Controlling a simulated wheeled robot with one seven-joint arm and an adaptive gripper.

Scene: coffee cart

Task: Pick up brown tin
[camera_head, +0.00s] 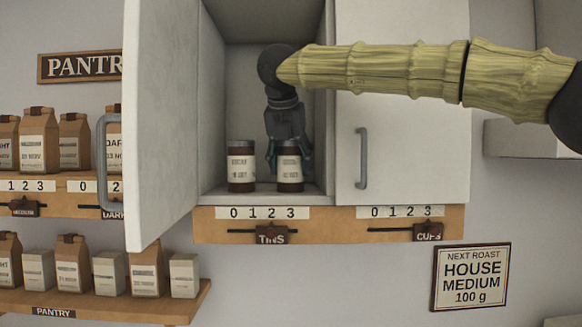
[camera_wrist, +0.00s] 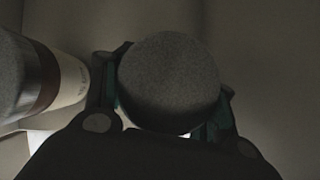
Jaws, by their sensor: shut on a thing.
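Two brown tins with cream labels and grey lids stand side by side in the open cabinet in the head view. My gripper (camera_head: 288,155) reaches down from above and is shut on the right brown tin (camera_head: 289,174). In the wrist view this tin's round grey lid (camera_wrist: 170,80) sits between the two fingers. The left brown tin (camera_head: 241,168) stands apart from the gripper and also shows at the left edge of the wrist view (camera_wrist: 68,80). I cannot tell whether the held tin touches the shelf.
The cabinet's left door (camera_head: 160,120) is swung open, and the right door (camera_head: 400,130) is closed. A wooden rail with a TINS slider (camera_head: 272,236) runs below. Pantry shelves with several bags (camera_head: 38,140) are at the left. The cabinet walls are close around my gripper.

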